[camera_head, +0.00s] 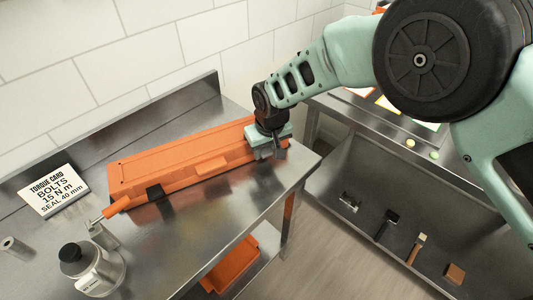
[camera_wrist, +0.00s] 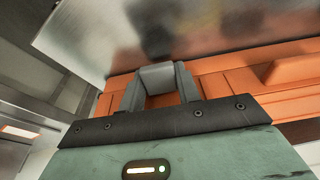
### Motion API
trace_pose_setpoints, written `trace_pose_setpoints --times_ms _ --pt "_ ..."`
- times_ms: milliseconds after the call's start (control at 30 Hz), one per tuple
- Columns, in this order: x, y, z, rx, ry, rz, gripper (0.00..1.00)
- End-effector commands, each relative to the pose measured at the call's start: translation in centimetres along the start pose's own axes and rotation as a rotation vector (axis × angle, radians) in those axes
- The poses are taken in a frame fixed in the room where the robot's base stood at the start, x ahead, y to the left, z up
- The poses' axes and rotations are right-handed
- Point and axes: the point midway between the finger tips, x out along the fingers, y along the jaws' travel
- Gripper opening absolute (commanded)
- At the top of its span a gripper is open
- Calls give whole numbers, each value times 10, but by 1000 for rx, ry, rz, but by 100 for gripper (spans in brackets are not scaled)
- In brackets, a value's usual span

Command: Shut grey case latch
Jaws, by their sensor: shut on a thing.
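A long orange case (camera_head: 185,160) lies closed on the steel table, and part of it shows in the wrist view (camera_wrist: 225,88). My gripper (camera_head: 279,154) is at the case's right end, by its front edge. In the wrist view, my gripper's two grey fingers (camera_wrist: 160,90) are shut on the grey latch (camera_wrist: 158,75), a small block against the orange case. The fingers partly cover the latch, so I cannot tell whether it is fastened. A black latch (camera_head: 154,191) sits on the case's front edge towards the left.
A torque card (camera_head: 53,191), an orange-handled tool (camera_head: 116,207) and a jar with a black lid (camera_head: 92,270) stand left of the case. An orange bin (camera_head: 232,265) is below.

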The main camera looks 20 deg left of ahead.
Motion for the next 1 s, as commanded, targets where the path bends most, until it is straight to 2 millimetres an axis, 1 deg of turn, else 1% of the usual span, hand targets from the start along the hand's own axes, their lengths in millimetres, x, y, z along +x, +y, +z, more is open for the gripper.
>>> trace_pose_setpoints --times_ms 67,333,767,800,867,900,1000 --pt "1 0 -4 0 -27 0 10" --pt "0 0 -6 1 -92 0 10" --pt "0 0 -5 1 -102 0 10" --pt "0 0 -5 1 -103 0 35" --pt "0 0 -5 1 -103 0 52" --pt "0 0 -5 1 -103 0 55" --pt "0 0 -5 1 -103 0 55"
